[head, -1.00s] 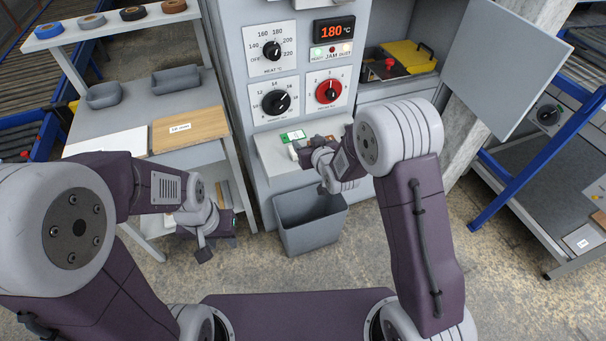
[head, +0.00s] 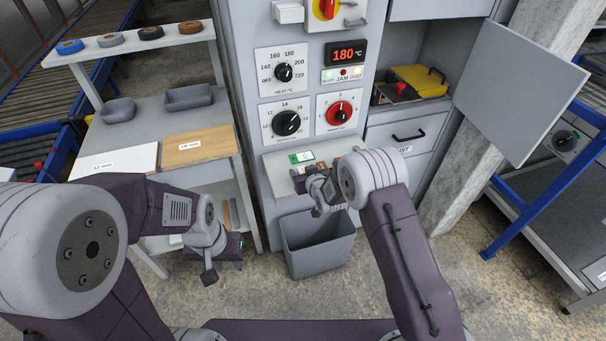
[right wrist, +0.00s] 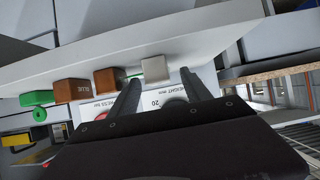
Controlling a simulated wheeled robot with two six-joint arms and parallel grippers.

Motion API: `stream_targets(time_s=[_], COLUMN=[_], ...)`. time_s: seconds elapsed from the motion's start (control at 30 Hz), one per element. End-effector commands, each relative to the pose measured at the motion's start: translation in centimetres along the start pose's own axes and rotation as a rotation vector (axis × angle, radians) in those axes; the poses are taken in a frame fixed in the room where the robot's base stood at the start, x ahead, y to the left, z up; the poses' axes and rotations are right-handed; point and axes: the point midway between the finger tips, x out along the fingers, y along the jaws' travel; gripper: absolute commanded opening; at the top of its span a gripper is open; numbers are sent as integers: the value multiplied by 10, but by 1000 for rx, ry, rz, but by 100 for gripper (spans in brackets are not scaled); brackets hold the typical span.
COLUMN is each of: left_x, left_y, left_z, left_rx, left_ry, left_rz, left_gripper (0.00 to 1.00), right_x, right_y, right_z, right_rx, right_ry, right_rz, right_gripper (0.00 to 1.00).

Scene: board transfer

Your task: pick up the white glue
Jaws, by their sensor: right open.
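In the right wrist view a small whitish block (right wrist: 155,68), which looks like the white glue, sits at the pale ledge (right wrist: 215,40). In the head view the right gripper (head: 318,203) is at the machine's ledge (head: 278,165), and the whitish block is not clear there. My left gripper (head: 209,272) hangs low beside the shelf unit; its jaws are too small to read.
A grey bin (head: 318,252) stands under the ledge. A shelf with boards (head: 200,146) is at left, and an open cabinet door (head: 520,95) is at right.

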Motion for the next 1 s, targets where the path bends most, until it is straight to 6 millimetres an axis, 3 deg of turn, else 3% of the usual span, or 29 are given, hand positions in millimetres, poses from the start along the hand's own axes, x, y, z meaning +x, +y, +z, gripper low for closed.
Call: stream_targets(time_s=[0.1,0.3,0.37,0.5,0.53,0.83,1.0], left_x=[0,0,0,0,0,0,0], left_y=[0,0,0,0,0,0,0], left_z=[0,0,0,0,0,0,0], left_rx=[0,0,0,0,0,0,0], left_ry=[0,0,0,0,0,0,0], left_rz=[0,0,0,0,0,0,0], left_gripper=[36,36,36,36,36,36,36], right_x=[10,10,10,10,10,9,0], right_y=[0,0,0,0,0,0,0], right_z=[1,0,0,0,0,-2,-19], right_rx=[0,0,0,0,0,0,0], right_ry=[-1,0,0,0,0,0,3], right_rz=[0,0,0,0,0,0,0], right_gripper=[56,56,42,4,0,0,0])
